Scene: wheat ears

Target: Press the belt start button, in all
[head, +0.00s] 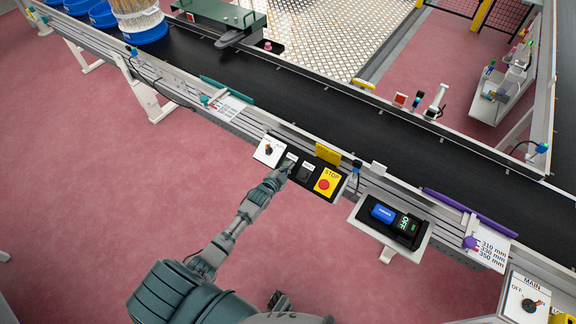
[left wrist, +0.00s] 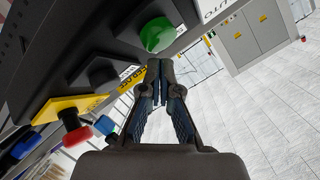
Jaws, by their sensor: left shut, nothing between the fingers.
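The control panel (head: 306,189) sits on the near side of the conveyor, with black button plates and a yellow STOP plate carrying a red button (head: 325,185). My left gripper (head: 284,171) is over the panel's black plates, left of the STOP plate, and covers part of one plate. In the left wrist view a green button (left wrist: 157,34) lies just beyond the fingertips of my left gripper (left wrist: 157,66). The fingers are together and empty. I cannot tell whether the tips touch the green button. The STOP button also shows there (left wrist: 76,132). My right gripper is not clearly seen.
The black belt (head: 340,110) runs past behind the panel. A white rotary switch plate (head: 269,151) is left of the buttons. Blue tubs (head: 147,32) stand at the far left.

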